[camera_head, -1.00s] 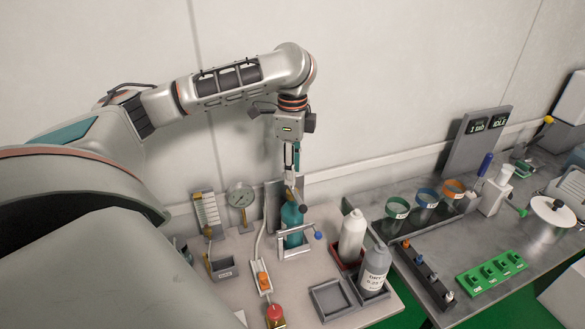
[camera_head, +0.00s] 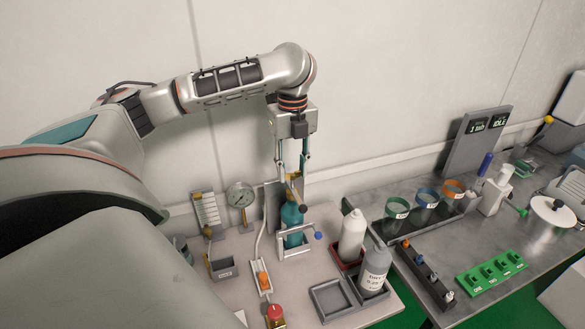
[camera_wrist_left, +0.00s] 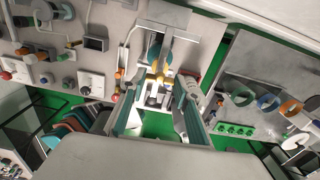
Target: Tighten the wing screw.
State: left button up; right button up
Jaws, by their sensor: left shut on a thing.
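A teal cylinder (camera_head: 292,214) stands upright in a pale metal frame (camera_head: 283,246) on the left bench. Brass-coloured fittings (camera_head: 293,180) and a dark-ended part (camera_head: 303,209) show at its top. My left gripper (camera_head: 292,172) points straight down over it, its two fingers one on each side of the top fittings. It is shut on a part there, which I take to be the wing screw; the fingers hide its outline. In the left wrist view, yellow fittings (camera_wrist_left: 157,78) show between the fingertips (camera_wrist_left: 160,88). My right gripper is in neither view.
A blue-knobbed lever (camera_head: 318,236) sticks out right of the frame. A dial gauge (camera_head: 240,195) stands to the left. A white bottle (camera_head: 352,237) and a grey bottle (camera_head: 375,270) stand close on the right. An empty grey tray (camera_head: 329,300) lies in front.

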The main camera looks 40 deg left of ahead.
pick_arm(q)
jog(key=m, duration=0.3)
jog(key=shift+m, duration=0.4)
jog(key=m, duration=0.3)
jog(key=shift+m, duration=0.3)
jog(key=m, duration=0.3)
jog(key=shift+m, duration=0.4)
jog(key=m, duration=0.3)
jog(key=shift+m, duration=0.3)
jog(key=m, duration=0.3)
jog(key=shift+m, duration=0.3)
jog(key=m, duration=0.3)
jog(key=shift+m, duration=0.3)
jog(key=m, duration=0.3)
jog(key=shift+m, duration=2.1)
